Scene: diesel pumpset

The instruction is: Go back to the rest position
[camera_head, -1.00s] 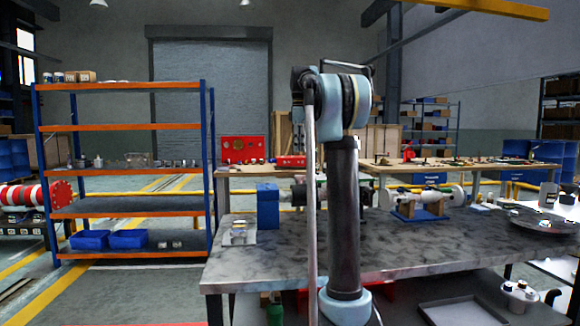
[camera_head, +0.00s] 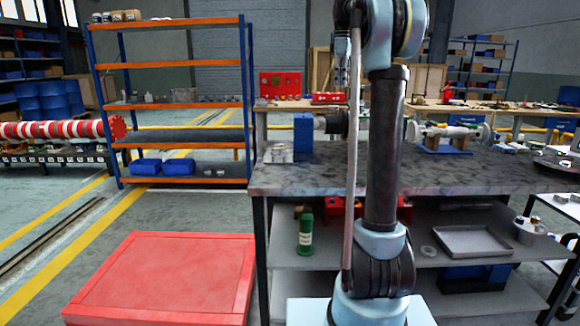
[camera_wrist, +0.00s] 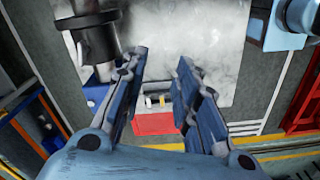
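My gripper (camera_wrist: 162,58) shows in the wrist view with its two blue-grey fingers apart. Nothing is held between them. Behind the fingers lies a grey mottled surface, with a small white plate (camera_wrist: 146,106) and a red panel (camera_wrist: 153,124) farther down the picture. In the head view my arm stands upright in the right half, in front of the workbench (camera_head: 290,181).
A red platform (camera_head: 165,275) lies on the floor at lower left. A blue-and-orange shelf (camera_head: 180,63) stands behind it. The bench holds a blue block (camera_head: 303,137) and a pump assembly (camera_head: 447,132). A green bottle (camera_head: 305,232) and a tray (camera_head: 470,241) are on its lower shelf.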

